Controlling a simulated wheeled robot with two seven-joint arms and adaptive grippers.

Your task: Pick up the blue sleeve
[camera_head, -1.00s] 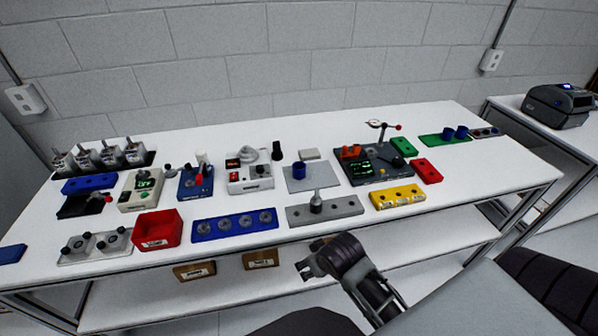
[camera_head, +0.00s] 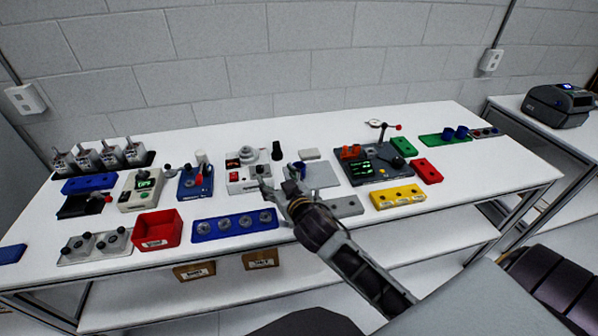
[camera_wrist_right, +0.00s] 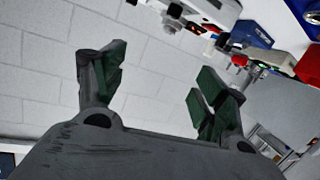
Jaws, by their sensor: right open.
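A blue sleeve (camera_head: 300,168) stands upright on a grey plate (camera_head: 322,175) in the middle of the table in the head view. It is partly hidden behind my right gripper. Two more blue sleeves, one (camera_head: 448,133) beside the other (camera_head: 461,132), stand on a green tray (camera_head: 431,140) at the far right. My right gripper (camera_head: 279,181) is open over the table, just in front and left of the middle sleeve. Its spread, empty fingers also show in the right wrist view (camera_wrist_right: 158,82). I cannot tell the exact gap to the sleeve. My left gripper is out of view.
A blue block with round recesses (camera_head: 235,224) and a red bin (camera_head: 157,230) lie left of my right arm. A white-grey device (camera_head: 249,181) stands by the gripper. A yellow block (camera_head: 398,196) and a dark device with a green display (camera_head: 372,170) stand to the right.

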